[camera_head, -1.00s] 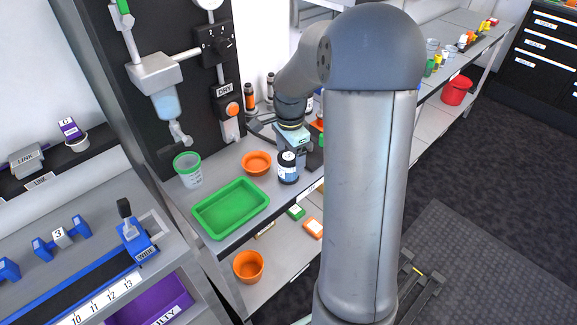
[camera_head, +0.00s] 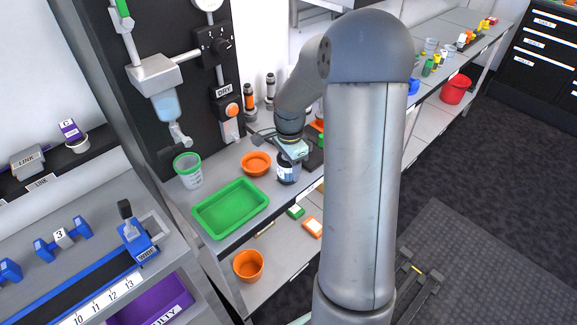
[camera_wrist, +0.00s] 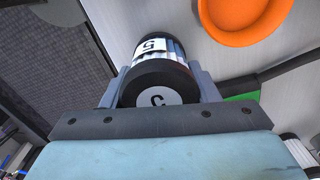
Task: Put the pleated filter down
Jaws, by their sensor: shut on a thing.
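The pleated filter (camera_head: 287,174) stands upright on the grey bench in the head view, right of the orange bowl. In the wrist view the filter (camera_wrist: 160,84) has a black end cap marked C, a pale ribbed body with a label, and a dark far end. My gripper (camera_head: 290,155) is over its upper part from above. In the wrist view the two fingers of my gripper (camera_wrist: 158,86) are shut on its sides. The filter's top is hidden by my gripper in the head view, and its exact contact with the bench is hard to see.
The orange bowl (camera_head: 256,162) is close on the left, with a green tray (camera_head: 231,209) in front of it and a green-rimmed cup (camera_head: 187,170) farther left. A dark item (camera_head: 316,150) stands close on the right. Bottles (camera_head: 249,97) stand behind.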

